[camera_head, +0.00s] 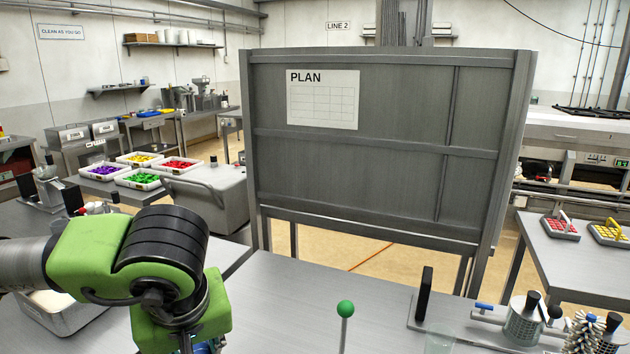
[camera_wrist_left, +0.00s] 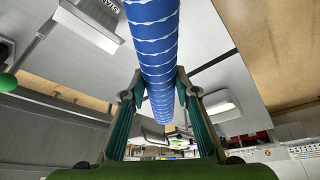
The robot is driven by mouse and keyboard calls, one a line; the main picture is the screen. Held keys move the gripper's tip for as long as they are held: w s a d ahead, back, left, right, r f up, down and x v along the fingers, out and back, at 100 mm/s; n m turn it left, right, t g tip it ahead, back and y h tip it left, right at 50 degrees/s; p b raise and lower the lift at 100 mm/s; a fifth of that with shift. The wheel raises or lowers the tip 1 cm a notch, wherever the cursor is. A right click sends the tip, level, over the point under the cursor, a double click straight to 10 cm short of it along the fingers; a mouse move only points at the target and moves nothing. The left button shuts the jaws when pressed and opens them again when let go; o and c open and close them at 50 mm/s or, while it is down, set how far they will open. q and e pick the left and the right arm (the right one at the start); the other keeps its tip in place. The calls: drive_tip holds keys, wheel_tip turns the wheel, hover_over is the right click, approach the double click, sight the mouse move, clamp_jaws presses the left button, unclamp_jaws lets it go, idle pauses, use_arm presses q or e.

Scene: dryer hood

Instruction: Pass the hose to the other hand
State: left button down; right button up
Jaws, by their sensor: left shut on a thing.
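A blue hose (camera_wrist_left: 155,40) with thin white wavy bands runs down through the middle of the left wrist view, its upper end out of the frame. My left gripper (camera_wrist_left: 159,84) is shut on it, one finger on each side. In the head view my green and black left arm comes in from the left, and its own links hide the gripper. A small bit of blue (camera_head: 206,347) shows under the arm at the bottom edge. My right gripper is in neither view.
The steel table (camera_head: 285,305) is bare in its middle. A green-topped rod (camera_head: 345,309) stands near the front. A fixture with a black upright plate (camera_head: 424,293), a clear cup (camera_head: 440,341) and brushes (camera_head: 583,332) are at the right. A grey panel (camera_head: 390,170) stands behind.

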use_arm(q)
drive_tip(key=shift+s+a+r+m+h, duration=0.15)
drive_tip(key=shift+a+r+m+h, duration=0.05)
drive_tip(key=shift+a+m, duration=0.35)
drive_tip(key=shift+s+a+r+m+h, duration=0.2)
drive_tip(key=shift+a+m, duration=0.2)
drive_tip(key=shift+m, duration=0.15)
